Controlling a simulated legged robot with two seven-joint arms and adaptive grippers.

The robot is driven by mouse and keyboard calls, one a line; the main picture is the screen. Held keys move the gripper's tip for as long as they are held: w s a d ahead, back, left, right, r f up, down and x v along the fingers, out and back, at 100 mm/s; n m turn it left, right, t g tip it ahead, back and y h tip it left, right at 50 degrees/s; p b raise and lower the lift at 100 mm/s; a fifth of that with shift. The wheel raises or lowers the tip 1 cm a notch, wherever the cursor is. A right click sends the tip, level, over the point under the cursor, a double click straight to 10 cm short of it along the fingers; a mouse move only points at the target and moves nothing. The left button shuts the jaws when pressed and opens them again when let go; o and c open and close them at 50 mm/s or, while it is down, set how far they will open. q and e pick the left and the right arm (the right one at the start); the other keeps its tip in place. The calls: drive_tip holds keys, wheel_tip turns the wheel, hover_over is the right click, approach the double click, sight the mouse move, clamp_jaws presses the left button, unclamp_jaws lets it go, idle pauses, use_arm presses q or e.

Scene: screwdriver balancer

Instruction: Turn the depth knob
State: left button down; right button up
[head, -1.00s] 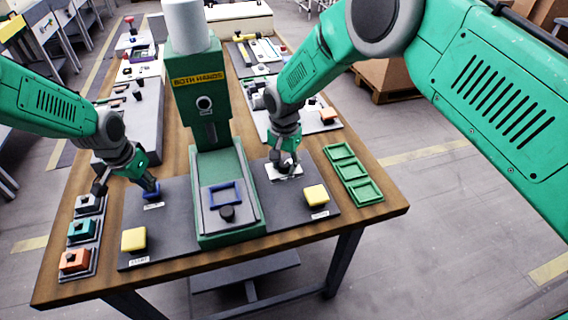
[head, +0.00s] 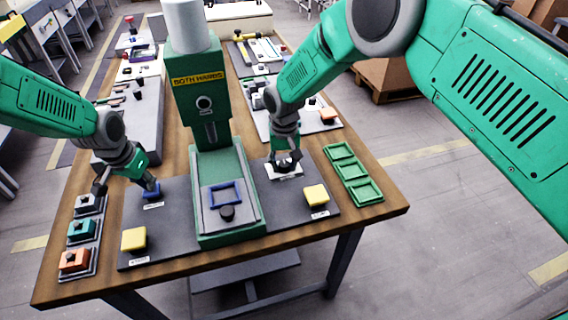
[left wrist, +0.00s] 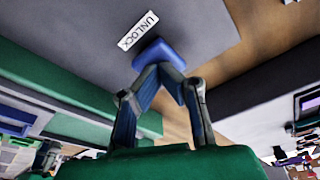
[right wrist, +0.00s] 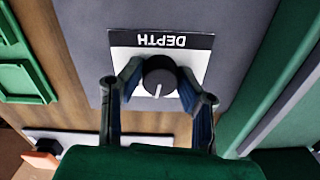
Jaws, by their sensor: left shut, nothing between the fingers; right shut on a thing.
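The depth knob (right wrist: 159,76) is black with a white pointer line and sits on a white plate (right wrist: 202,62) marked DEPTH. My right gripper (right wrist: 160,80) is shut on it, with one finger on each side of the knob. In the head view my right gripper (head: 286,160) is over that plate, right of the green press (head: 205,110). My left gripper (left wrist: 158,75) is shut and empty, its fingertips against the blue UNLOCK button (left wrist: 160,53). In the head view my left gripper (head: 152,190) hides part of that button.
Yellow buttons (head: 133,239) and (head: 316,195) sit at the panel's front left and right. Three coloured blocks stand in holders (head: 82,232) at the left edge. Green empty trays (head: 354,173) lie on the right. The press carries a BOTH HANDS sign.

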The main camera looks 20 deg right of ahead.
drive_tip(key=n, duration=0.5)
drive_tip(key=shift+w+n, duration=0.1)
drive_tip(key=shift+n, duration=0.2)
drive_tip(key=n, duration=0.5)
drive_tip(key=shift+r, duration=0.1)
drive_tip(key=shift+n, duration=0.3)
drive_tip(key=o, duration=1.1)
drive_tip(key=shift+o, duration=0.2)
wheel_tip(320, 180, up, 12)
use_arm(q)
wheel_tip(320, 180, up, 7)
drive_tip(key=p, duration=0.5)
use_arm(e)
wheel_tip(320, 180, up, 5)
hover_over(284, 162)
